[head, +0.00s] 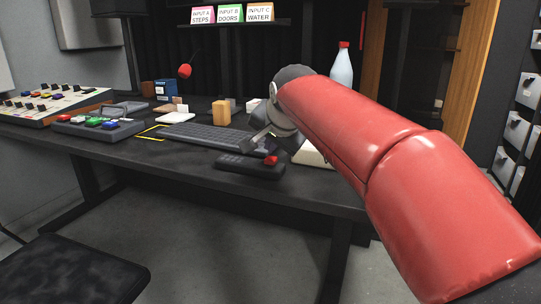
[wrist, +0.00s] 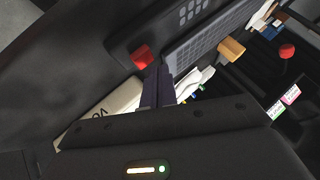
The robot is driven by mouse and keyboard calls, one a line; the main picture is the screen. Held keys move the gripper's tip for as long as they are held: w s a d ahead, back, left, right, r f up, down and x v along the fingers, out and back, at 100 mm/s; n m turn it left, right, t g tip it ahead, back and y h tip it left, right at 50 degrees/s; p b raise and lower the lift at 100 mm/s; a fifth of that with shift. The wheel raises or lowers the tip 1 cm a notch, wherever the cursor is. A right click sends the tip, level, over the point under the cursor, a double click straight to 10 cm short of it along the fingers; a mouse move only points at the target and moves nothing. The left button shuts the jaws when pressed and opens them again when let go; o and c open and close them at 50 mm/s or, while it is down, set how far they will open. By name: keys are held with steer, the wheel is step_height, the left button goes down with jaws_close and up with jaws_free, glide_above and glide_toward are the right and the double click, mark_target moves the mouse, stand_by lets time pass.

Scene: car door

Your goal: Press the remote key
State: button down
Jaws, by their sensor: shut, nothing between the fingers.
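A low black device (head: 248,163) lies near the front edge of the desk, with a red button (head: 271,160) at its right end. In the wrist view the device (wrist: 125,30) shows pale keys at its far end, and the red button (wrist: 142,57) stands up near its close end. I cannot tell which of these is called the remote key. My gripper (wrist: 160,72) is shut and empty, with its fingertips just beside the red button in that view. In the head view my gripper (head: 254,143) is above and behind the device; contact is not visible.
A keyboard (head: 205,136) lies behind the device. A yellow block (head: 221,112) and a white bottle (head: 341,70) stand further back. A pale object (head: 312,154) is beneath my arm. Button panels (head: 98,126) are at the left. The desk's front strip (head: 185,168) is clear.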

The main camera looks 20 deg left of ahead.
mark_target(272, 161)
step_height(272, 161, up, 5)
steer(key=p, duration=0.4)
steer(key=shift+r, duration=0.15)
steer(key=s+d+f+h, duration=0.1)
steer(key=s+d+f, duration=0.15)
steer(key=d, duration=0.45)
steer(key=s+d+f+n+h, duration=0.1)
steer(key=s+d, duration=0.3)
steer(key=d, duration=0.4)
steer(key=s+d+f, duration=0.2)
steer(key=s+d, duration=0.1)
steer(key=d, duration=0.4)
steer(key=s+d+f+n+g+h, duration=0.1)
steer(key=s+d+f, duration=0.5)
steer(key=s, duration=0.3)
steer(key=s+d+f+g+h, duration=0.1)
steer(key=s+d+f, duration=0.4)
steer(key=s+f, duration=0.2)
steer(key=shift+s+d+f+n+h+p, duration=0.35)
steer(key=shift+s+f+n+h+p, duration=0.1)
steer(key=shift+s, duration=0.4)
steer(key=shift+a+r, duration=0.1)
